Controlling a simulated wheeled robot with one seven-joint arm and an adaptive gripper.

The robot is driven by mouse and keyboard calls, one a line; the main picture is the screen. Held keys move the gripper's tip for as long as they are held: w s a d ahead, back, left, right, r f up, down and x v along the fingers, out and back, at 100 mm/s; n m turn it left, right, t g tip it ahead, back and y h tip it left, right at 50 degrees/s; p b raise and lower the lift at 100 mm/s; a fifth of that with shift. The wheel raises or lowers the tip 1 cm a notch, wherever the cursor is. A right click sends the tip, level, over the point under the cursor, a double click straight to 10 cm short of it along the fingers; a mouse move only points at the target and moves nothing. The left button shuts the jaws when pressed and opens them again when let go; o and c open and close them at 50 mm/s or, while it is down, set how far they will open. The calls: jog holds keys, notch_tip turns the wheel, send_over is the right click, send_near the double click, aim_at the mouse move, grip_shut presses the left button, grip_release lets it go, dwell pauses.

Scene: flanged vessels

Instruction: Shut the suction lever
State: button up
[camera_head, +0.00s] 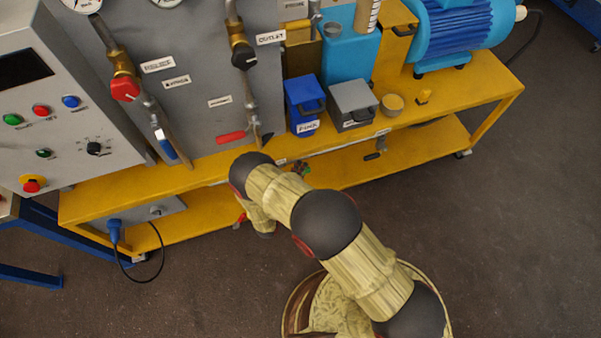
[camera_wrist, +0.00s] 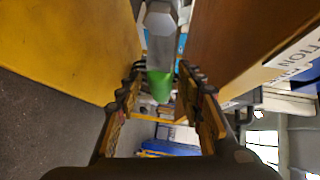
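A lever with a green grip (camera_wrist: 160,85) hangs from a grey valve stem with a hexagonal end in the wrist view. My gripper (camera_wrist: 160,72) is open, with one finger on each side of the green grip. I cannot tell whether either finger touches it. A white label (camera_wrist: 292,62) ending in "TION" is on the brown panel to the right. In the head view my arm hides most of my gripper and the place it works at, and I cannot make out the green grip there clearly.
The yellow bench (camera_head: 400,118) carries a grey panel with a red knob (camera_head: 125,89), a black knob (camera_head: 243,57), a blue-handled lever (camera_head: 167,148) and a red handle (camera_head: 231,137). A blue box (camera_head: 305,103), a grey box (camera_head: 352,104) and a blue motor (camera_head: 460,32) stand to the right. The floor in front is clear.

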jog(key=shift+c, duration=1.3)
grip_shut()
